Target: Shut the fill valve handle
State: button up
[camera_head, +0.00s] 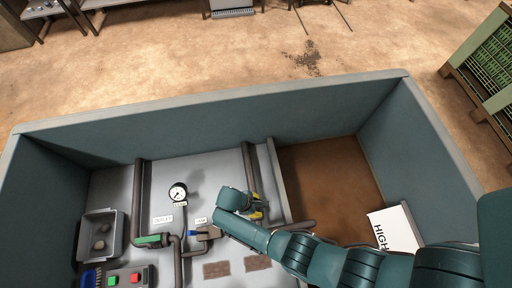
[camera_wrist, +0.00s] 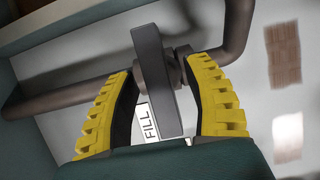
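The fill valve handle (camera_wrist: 157,85) is a dark grey flat bar in the wrist view, set on a pipe joint, with a white "FILL" label (camera_wrist: 150,122) behind it. My gripper (camera_wrist: 160,72) is open, with one yellow-padded finger on each side of the handle. Gaps show between both fingers and the bar, so it appears not clamped. In the head view my gripper (camera_head: 257,206) is over the pipes right of the gauge. The fill handle cannot be made out there, hidden by my gripper and arm.
A green handle (camera_head: 148,240) and a blue handle (camera_head: 193,233) sit on pipes to the left, below a round gauge (camera_head: 178,192). A grey bin (camera_head: 100,212) and a button box (camera_head: 124,279) are at left. A brown soil bed (camera_head: 325,175) lies right, beside a "HIGH" sign (camera_head: 394,230).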

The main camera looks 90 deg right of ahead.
jog(key=v, duration=1.2)
jog(key=shift+r, duration=0.2)
notch_tip(320, 180, up, 3)
jog(key=p, duration=0.4)
jog(key=shift+f, duration=0.1)
